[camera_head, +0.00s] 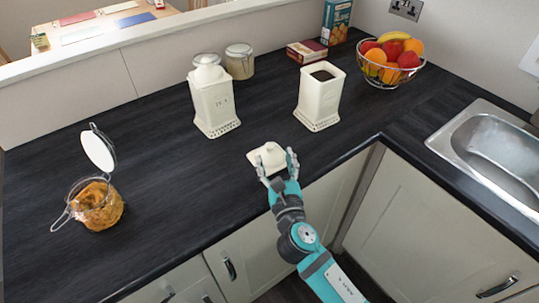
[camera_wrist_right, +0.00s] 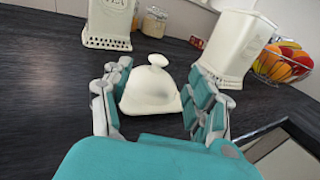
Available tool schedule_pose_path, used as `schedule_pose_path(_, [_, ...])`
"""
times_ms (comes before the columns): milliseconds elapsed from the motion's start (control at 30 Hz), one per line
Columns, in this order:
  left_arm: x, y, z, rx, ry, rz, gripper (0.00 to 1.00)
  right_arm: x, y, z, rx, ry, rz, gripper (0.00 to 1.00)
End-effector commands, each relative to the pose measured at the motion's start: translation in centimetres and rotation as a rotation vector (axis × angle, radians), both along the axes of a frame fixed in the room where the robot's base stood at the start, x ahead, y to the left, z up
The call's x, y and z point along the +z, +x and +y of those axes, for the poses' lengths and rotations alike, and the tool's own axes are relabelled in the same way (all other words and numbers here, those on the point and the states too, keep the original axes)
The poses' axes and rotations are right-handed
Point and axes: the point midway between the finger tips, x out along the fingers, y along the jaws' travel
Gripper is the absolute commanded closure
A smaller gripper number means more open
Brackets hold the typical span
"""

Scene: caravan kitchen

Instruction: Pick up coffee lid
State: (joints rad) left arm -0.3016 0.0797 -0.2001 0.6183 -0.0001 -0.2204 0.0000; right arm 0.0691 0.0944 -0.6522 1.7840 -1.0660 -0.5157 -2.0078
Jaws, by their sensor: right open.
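The coffee lid (camera_head: 267,156) is a cream square lid with a rounded knob, lying upright on the dark worktop near its front edge. It also shows in the right wrist view (camera_wrist_right: 150,95). My right gripper (camera_head: 276,165) is open, with one finger on each side of the lid; I cannot tell whether they touch it. In the right wrist view the open fingers (camera_wrist_right: 158,98) frame the lid. The cream coffee canister (camera_head: 318,100) stands open behind the lid, dark contents showing. My left gripper is not in view.
A lidded cream tea canister (camera_head: 214,105) stands behind left. An open glass jar (camera_head: 98,208) is at far left. A fruit basket (camera_head: 391,72), boxes (camera_head: 306,51) and a lidded jar (camera_head: 240,66) are at the back. The sink (camera_head: 495,145) is right. Worktop left of the lid is clear.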

Motion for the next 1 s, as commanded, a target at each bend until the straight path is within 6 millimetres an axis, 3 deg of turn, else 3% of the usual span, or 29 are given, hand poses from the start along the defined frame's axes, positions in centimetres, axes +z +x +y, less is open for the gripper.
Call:
schedule_pose_path(300, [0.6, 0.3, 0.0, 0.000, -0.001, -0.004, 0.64, 0.5, 4.2, 1.3, -0.001, 0.001, -0.001, 0.41])
schedule_pose_path(600, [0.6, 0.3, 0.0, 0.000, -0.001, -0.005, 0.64, 0.4, 4.7, 1.3, 0.000, 0.001, 0.000, 0.41])
schedule_pose_path(1000, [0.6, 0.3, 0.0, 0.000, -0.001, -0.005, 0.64, 0.4, 4.7, 1.3, 0.000, 0.001, 0.000, 0.92])
